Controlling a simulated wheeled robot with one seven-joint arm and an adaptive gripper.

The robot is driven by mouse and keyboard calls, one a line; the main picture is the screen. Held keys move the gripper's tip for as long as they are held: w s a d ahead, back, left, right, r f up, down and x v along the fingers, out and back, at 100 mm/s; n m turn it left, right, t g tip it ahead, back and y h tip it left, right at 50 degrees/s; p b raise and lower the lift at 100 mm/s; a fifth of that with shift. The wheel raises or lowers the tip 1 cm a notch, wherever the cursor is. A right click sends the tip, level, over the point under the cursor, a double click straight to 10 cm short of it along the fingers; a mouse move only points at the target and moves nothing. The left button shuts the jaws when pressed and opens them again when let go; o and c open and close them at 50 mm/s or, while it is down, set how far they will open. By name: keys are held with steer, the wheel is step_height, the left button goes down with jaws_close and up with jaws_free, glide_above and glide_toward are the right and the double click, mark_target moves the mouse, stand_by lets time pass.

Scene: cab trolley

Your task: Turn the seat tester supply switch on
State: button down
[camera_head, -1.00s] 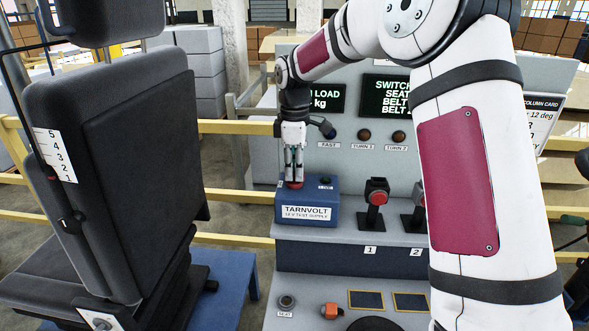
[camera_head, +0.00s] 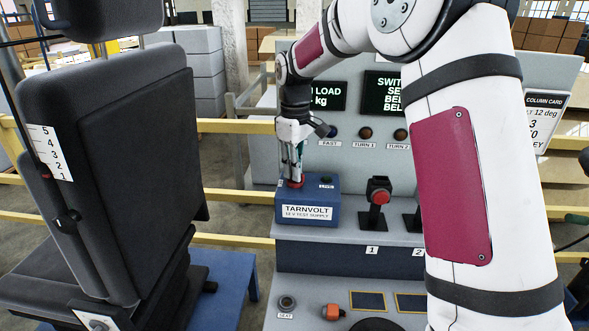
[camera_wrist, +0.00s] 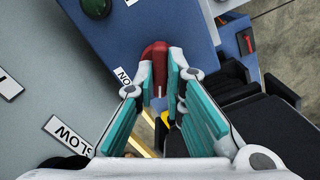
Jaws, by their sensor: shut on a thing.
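The blue supply box (camera_head: 335,200), marked TARNVOLT 12 V TEST SUPPLY, stands on the grey bench ledge. Its red switch lever (camera_wrist: 156,62) shows in the wrist view between my fingertips, beside a small ON label (camera_wrist: 123,76). My gripper (camera_head: 295,178) points down at the left part of the box top and leans slightly. It is shut on the red lever, and its teal finger pads (camera_wrist: 160,85) flank it. The red part at the fingertips also shows in the head view, and the fingers partly hide it. The lever's exact position is hard to tell.
A black seat (camera_head: 130,160) is at the left. A panel with dark displays (camera_head: 325,97) rises behind my gripper. Yellow rails (camera_head: 235,126) run behind. My arm covers the right side.

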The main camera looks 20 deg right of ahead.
steer(key=m, duration=0.6)
steer(key=shift+b, duration=0.4)
steer(key=m, duration=0.6)
steer(key=shift+r, duration=0.1)
steer(key=shift+m, duration=0.3)
steer(key=c, duration=1.7)
jaws_free()
steer(key=shift+o, duration=0.2)
step_height(320, 180, up, 12)
